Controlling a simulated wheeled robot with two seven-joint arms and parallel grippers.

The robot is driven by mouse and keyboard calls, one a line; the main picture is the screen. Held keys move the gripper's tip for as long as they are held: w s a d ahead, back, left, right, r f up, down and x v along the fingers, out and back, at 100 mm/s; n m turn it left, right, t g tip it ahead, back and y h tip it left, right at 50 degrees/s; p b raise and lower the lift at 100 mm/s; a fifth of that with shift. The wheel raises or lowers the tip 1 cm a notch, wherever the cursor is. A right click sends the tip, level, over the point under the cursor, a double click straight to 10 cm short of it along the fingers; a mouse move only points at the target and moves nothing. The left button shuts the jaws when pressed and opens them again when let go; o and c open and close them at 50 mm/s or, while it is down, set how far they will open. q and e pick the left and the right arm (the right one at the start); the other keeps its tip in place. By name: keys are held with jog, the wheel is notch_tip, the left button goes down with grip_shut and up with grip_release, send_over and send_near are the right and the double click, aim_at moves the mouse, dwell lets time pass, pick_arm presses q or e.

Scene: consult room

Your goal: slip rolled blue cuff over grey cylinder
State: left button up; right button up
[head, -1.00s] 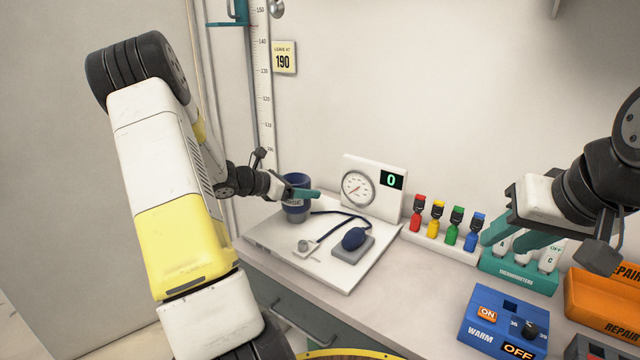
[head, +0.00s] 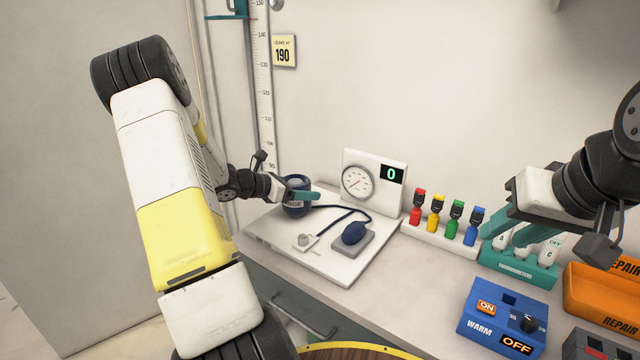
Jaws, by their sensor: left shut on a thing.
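The rolled blue cuff (head: 297,210) stands upright at the back left of the white board (head: 340,270). My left gripper (head: 304,194) is shut on it, with teal fingers across its upper part. I cannot make out the grey cylinder as a separate thing; the cuff and fingers may hide it. I cannot tell whether the cuff is around it. A tube (head: 345,209) runs from near the cuff across the board. My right gripper (head: 508,233) is at the right with its teal fingers apart, in front of the thermometer holder.
The board also carries a dial and display panel (head: 374,184), a blue bulb (head: 355,233) and a small grey fitting (head: 304,240). The counter's front middle is clear.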

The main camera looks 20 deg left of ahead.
pick_arm(q)
jog(key=shift+f, duration=0.7)
jog(key=o, duration=1.5)
jog(key=shift+s, duration=0.1)
jog(key=v, duration=0.7)
jog(key=shift+s+a+r, duration=0.15)
jog(key=shift+s+a, duration=0.05)
jog(key=shift+a, duration=0.05)
